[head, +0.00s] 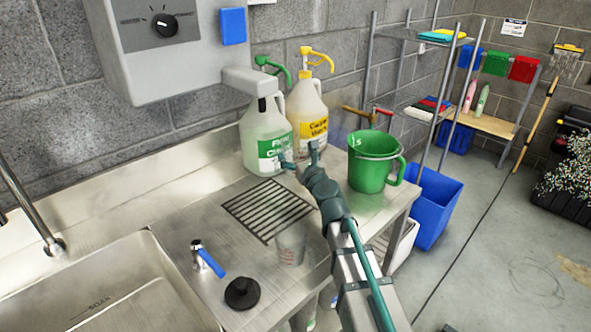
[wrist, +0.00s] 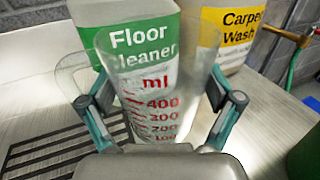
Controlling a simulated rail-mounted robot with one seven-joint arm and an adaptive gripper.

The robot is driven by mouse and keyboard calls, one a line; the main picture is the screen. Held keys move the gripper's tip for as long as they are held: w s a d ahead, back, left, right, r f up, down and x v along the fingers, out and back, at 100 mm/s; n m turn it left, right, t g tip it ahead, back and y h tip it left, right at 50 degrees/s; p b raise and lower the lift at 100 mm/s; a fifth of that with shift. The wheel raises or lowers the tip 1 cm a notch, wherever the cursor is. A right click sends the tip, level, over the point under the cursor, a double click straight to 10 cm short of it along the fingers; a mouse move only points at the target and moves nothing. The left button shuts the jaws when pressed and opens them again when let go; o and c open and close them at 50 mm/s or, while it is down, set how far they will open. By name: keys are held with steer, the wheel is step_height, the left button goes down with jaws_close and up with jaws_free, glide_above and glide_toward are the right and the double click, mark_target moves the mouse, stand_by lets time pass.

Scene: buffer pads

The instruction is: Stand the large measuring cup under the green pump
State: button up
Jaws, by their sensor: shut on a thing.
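My gripper (head: 300,158) is shut on a clear measuring cup (wrist: 155,118) with red ml marks up to 400. In the wrist view the cup is upright between the fingers, in front of the Floor Cleaner jug (wrist: 125,22). In the head view the held cup is hard to make out. The green pump (head: 275,68) tops the Floor Cleaner jug (head: 255,135) at the back of the counter, and is outside the wrist view. I cannot tell whether the cup's base touches the counter. Another, smaller-looking clear cup (head: 290,247) stands nearer the front, by the drain grille.
The Carpet Wash jug (head: 308,115) with a yellow pump (head: 316,59) stands right of the Floor Cleaner. A green pitcher (head: 370,172) is right of my gripper. The drain grille (head: 267,210), a blue-handled tap (head: 207,260) and a black stopper (head: 242,293) are left.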

steer(key=shift+w+a+f, duration=0.1)
steer(key=shift+w+f, duration=0.15)
steer(key=shift+f, duration=0.1)
steer(key=shift+w+a+f+b, duration=0.1)
steer(key=shift+f+b, duration=1.1)
steer(key=shift+f, duration=0.45)
steer(key=shift+f, duration=0.1)
steer(key=shift+f, duration=0.15)
steer(key=o, duration=0.9)
steer(key=shift+r, duration=0.25)
